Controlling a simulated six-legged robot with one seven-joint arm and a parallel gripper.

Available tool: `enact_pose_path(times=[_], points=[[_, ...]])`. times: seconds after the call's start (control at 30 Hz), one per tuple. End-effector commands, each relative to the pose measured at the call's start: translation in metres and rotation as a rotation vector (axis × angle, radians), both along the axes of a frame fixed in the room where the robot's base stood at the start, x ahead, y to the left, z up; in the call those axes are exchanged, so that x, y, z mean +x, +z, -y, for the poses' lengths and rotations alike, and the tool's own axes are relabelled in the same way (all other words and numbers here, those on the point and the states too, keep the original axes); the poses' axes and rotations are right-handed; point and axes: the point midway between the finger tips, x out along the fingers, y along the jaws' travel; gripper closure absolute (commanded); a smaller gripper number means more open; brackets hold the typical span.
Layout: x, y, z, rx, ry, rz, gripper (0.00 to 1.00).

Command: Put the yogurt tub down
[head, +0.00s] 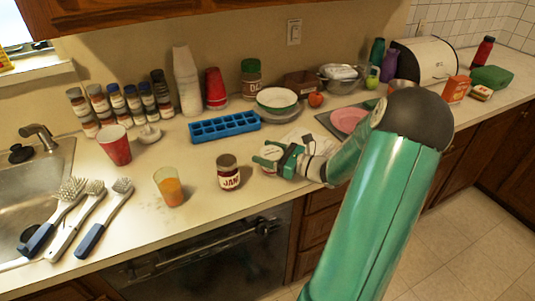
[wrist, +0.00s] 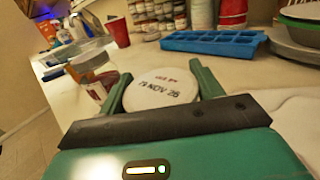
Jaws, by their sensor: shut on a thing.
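The yogurt tub (head: 271,155) is held at the counter's front part, just right of the jam jar (head: 228,172). In the wrist view its round white lid (wrist: 160,92) faces the camera, with a printed date. My gripper (head: 263,153) is shut around the tub, one green finger on each side; the fingers also show in the wrist view (wrist: 155,74). The tub looks roughly upright. Its side is mostly hidden, and I cannot tell whether its base touches the counter (head: 200,212).
A glass of orange drink (head: 169,187) stands left of the jar. Behind are a blue ice tray (head: 224,127) and stacked bowls (head: 277,101). A pink plate (head: 348,121) lies behind my arm. Brushes (head: 75,220) lie left. Bare counter lies between tray and jar.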

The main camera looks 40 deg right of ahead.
Motion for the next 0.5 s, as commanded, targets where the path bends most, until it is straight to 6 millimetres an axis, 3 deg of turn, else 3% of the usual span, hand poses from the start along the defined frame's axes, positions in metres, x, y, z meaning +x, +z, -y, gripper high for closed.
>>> enact_pose_path(times=[0.37, 0.4, 0.5], points=[[-0.0002, -0.006, -0.0002, -0.001, 0.001, 0.001, 0.62], [-0.0003, -0.0063, -0.0001, -0.002, 0.001, 0.001, 0.31], [-0.0004, -0.0061, -0.0001, -0.002, 0.001, 0.001, 0.13]])
